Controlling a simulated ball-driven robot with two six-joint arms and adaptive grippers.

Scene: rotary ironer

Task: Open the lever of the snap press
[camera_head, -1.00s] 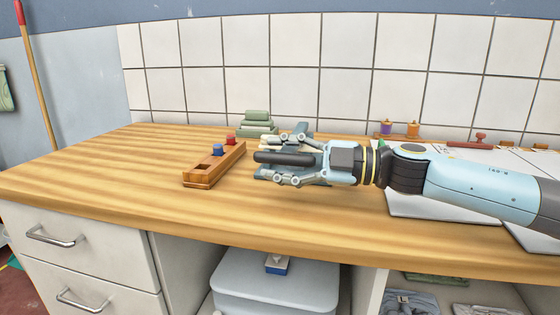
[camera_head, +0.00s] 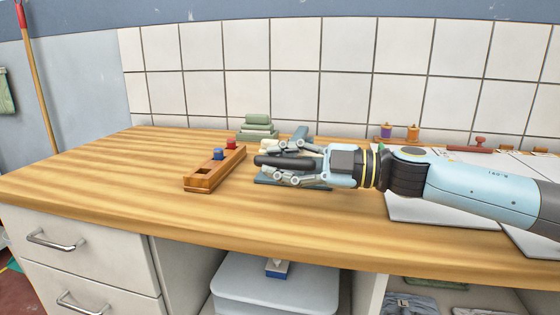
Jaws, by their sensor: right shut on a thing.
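The snap press stands on the wooden worktop, with its grey-blue base (camera_head: 266,181) showing below my gripper and part of its upper body (camera_head: 300,133) behind it. Its dark lever (camera_head: 272,161) lies roughly level and points left. My right gripper (camera_head: 283,162) comes in from the right, and its fingers are closed around the lever. The fingers and palm hide much of the press. My left gripper is out of view.
A wooden block holder (camera_head: 203,178) with red and blue pieces stands just left of the press. Folded green cloths (camera_head: 257,125) lie behind. Spools (camera_head: 413,132) and white boards (camera_head: 425,207) are on the right. The worktop's left side is clear.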

